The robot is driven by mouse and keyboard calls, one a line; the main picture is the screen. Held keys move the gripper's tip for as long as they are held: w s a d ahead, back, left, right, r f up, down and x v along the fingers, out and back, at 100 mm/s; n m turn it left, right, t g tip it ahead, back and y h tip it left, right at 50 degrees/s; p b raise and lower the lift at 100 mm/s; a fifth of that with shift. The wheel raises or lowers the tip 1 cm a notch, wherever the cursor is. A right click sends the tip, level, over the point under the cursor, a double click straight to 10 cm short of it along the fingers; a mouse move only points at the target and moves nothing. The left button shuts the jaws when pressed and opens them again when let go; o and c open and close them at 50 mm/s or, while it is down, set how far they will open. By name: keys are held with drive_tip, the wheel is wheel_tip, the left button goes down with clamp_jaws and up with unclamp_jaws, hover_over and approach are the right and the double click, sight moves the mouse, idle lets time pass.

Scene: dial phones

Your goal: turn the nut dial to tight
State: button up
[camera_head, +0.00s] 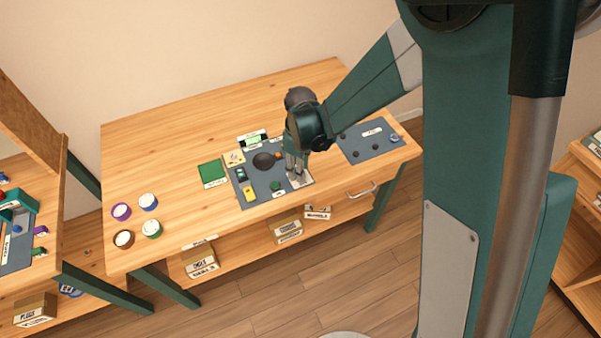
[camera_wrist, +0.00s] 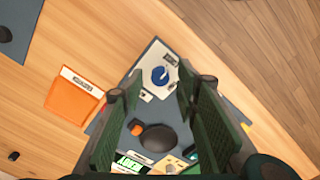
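A blue round dial (camera_wrist: 160,76) with a white pointer mark sits on a pale plate (camera_wrist: 150,57) with small labels, too small to read. My gripper (camera_wrist: 160,88) is open, with its two dark green fingers apart on either side of the dial in the wrist view. Nothing shows between the fingers as held, and I cannot tell how far above the dial they are. In the head view my gripper (camera_head: 296,170) points down over the right part of the grey mat (camera_head: 262,198), above the pale plate (camera_head: 300,180), and hides the dial.
A dark round knob (camera_head: 263,161), an orange button (camera_wrist: 136,129), a yellow piece (camera_head: 249,194) and a green display (camera_head: 252,139) crowd the mat. A second mat (camera_head: 365,150) with small knobs lies right. An orange panel (camera_wrist: 75,96) is beside the gripper. Cups stand left.

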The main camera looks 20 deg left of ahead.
drive_tip(key=shift+f, duration=1.05)
drive_tip(key=shift+c, duration=0.7)
drive_tip(key=c, duration=0.7)
drive_tip(key=shift+c, duration=0.2)
